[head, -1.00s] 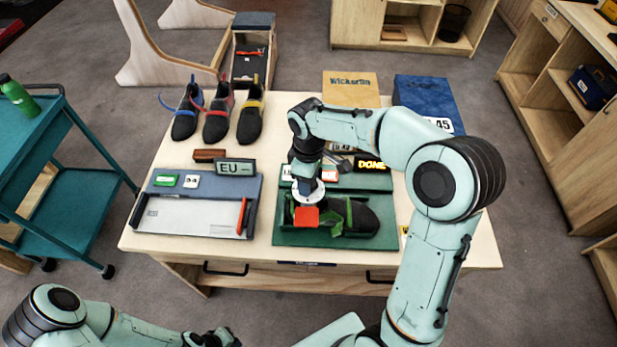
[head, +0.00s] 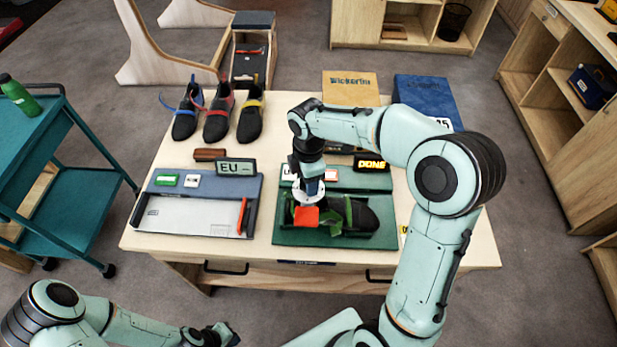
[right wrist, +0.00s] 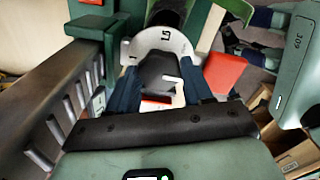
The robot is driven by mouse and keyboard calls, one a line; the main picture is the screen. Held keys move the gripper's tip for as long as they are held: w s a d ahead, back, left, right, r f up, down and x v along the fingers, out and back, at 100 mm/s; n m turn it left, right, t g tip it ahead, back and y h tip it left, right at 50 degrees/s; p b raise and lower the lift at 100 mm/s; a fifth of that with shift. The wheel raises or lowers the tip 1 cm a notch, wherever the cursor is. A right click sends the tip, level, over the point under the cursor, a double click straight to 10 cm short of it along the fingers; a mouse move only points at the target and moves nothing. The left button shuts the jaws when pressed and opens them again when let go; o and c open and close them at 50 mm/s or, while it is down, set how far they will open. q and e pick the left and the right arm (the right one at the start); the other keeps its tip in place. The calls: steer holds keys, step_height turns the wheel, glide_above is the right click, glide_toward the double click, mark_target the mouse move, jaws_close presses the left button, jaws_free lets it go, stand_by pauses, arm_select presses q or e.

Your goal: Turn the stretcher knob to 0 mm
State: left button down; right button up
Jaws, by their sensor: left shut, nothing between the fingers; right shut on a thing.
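The green shoe stretcher (head: 290,238) lies on the table, with a dark shoe (head: 362,217) on it and a red block (head: 306,216) at its left part. My right gripper (head: 308,185) points down over the stretcher's knob. In the right wrist view its dark blue fingers (right wrist: 160,92) close on the dark grip of the stretcher knob (right wrist: 163,66). The white dial (right wrist: 178,40) around it carries numbers, one looking like 15; the pointer reading is unclear. My left gripper (head: 228,336) is shut and empty at the bottom, away from the table.
A grey-blue measuring tray (head: 190,222) with an EU display (head: 236,167) lies left of the stretcher. A DONE sign (head: 371,164) stands behind it. Several shoes (head: 217,118) and two boxes, one tan (head: 350,90) and one blue (head: 428,97), stand at the back. A teal cart (head: 75,190) is left.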

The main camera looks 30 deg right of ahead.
stand_by(0.5)
steer(key=o, duration=1)
steer(key=shift+o, duration=0.2)
step_height(320, 180, up, 13)
steer(key=shift+r, duration=0.2)
steer(key=shift+f, duration=0.1)
